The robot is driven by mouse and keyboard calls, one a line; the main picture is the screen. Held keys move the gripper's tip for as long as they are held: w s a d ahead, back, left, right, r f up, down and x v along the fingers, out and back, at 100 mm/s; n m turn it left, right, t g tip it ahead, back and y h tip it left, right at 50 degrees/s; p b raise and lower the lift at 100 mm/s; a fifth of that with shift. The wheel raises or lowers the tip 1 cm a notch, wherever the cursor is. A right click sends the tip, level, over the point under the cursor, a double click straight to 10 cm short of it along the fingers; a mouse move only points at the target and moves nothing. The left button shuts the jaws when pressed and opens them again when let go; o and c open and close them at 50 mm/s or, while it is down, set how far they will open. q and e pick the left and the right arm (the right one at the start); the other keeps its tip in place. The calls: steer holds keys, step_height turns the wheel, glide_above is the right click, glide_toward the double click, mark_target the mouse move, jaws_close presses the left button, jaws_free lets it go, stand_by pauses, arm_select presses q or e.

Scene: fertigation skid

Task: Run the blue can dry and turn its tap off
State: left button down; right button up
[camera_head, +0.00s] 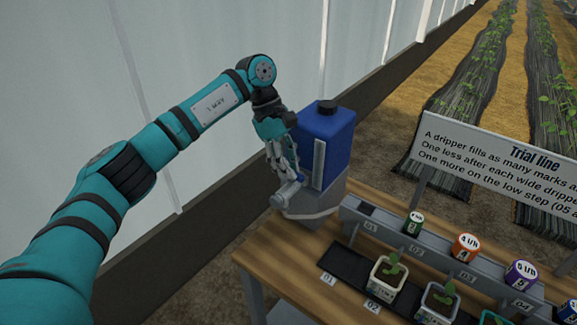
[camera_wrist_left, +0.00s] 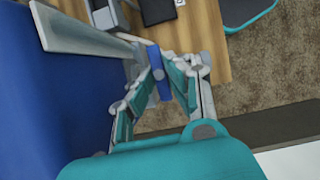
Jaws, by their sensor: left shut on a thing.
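The blue can (camera_head: 327,136) has a black cap and stands upright on a grey stand (camera_head: 325,199) at the back left of the wooden table. A pale level strip runs down its front; the level is too small to read. My left gripper (camera_head: 290,180) is at the can's lower front, beside the strip. In the left wrist view, the gripper (camera_wrist_left: 160,75) is shut on a small blue tap handle (camera_wrist_left: 158,72), with the can's blue wall (camera_wrist_left: 50,100) on the left. The grey tap body (camera_head: 284,194) shows below the fingers. My right gripper is not in view.
On the wooden table (camera_head: 275,258), a grey rail (camera_head: 400,240) holds green, orange and purple drippers. Potted seedlings (camera_head: 388,272) stand in front on a black strip. A "Trial line" sign (camera_head: 510,165) stands behind. A pale wall is behind my left arm.

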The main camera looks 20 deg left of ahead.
arm_select(q)
steer(key=shift+r, duration=0.1)
steer(key=c, duration=1.3)
jaws_free()
steer(key=v, duration=1.2)
